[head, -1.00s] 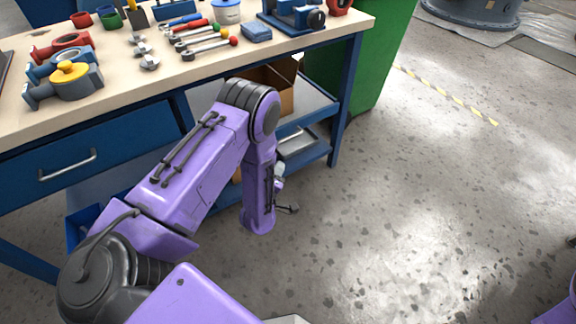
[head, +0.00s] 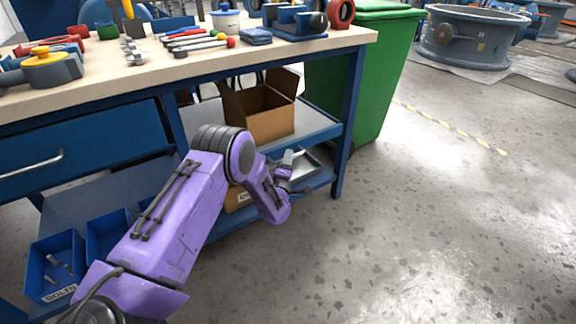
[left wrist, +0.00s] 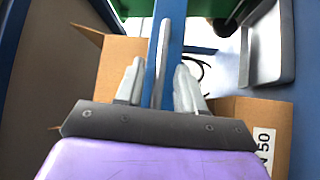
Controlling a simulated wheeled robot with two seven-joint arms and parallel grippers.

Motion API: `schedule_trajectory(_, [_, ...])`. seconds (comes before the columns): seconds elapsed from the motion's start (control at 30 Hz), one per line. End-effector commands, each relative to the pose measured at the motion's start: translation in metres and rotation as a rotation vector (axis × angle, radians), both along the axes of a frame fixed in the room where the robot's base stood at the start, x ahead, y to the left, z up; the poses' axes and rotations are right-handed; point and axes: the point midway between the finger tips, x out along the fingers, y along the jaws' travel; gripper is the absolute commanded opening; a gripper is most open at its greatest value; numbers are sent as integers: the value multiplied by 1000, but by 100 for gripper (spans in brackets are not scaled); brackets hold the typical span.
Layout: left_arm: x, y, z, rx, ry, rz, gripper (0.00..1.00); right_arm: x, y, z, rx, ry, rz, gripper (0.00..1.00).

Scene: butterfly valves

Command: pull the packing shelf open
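The packing shelf (head: 312,120), which I take to be the upper shelf under the workbench, is a grey board with a blue front edge. An open cardboard box (head: 262,112) stands on it. My left gripper (head: 291,160) is at the shelf's front, partly hidden behind my forearm. In the left wrist view, its two grey fingers stand apart on either side of a silver bar handle (left wrist: 161,62) along a blue edge (left wrist: 173,50). The fingers do not visibly touch the bar. My right gripper is in neither view.
A lower shelf holds a grey tray (head: 303,178) and a labelled cardboard box (left wrist: 265,140). A green bin (head: 378,80) stands beside the bench's right leg. Blue bins (head: 52,268) sit low at left. Tools lie on the benchtop (head: 185,62).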

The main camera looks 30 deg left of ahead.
Motion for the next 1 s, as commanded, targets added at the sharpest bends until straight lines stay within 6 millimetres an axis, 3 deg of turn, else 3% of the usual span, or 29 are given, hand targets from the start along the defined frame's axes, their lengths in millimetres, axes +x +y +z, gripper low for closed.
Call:
schedule_trajectory(0.27, [3,1,1,0,1,0,38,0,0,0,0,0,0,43])
schedule_trajectory(0.37, [3,1,1,1,1,-1,5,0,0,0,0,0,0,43])
schedule_trajectory(0.4, [2,1,1,1,1,-1,0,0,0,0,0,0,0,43])
schedule_trajectory(0.77, [0,-9,1,-1,2,-2,0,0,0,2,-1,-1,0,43])
schedule_trajectory(1.0, [-8,-48,2,-2,5,-4,0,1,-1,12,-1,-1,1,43])
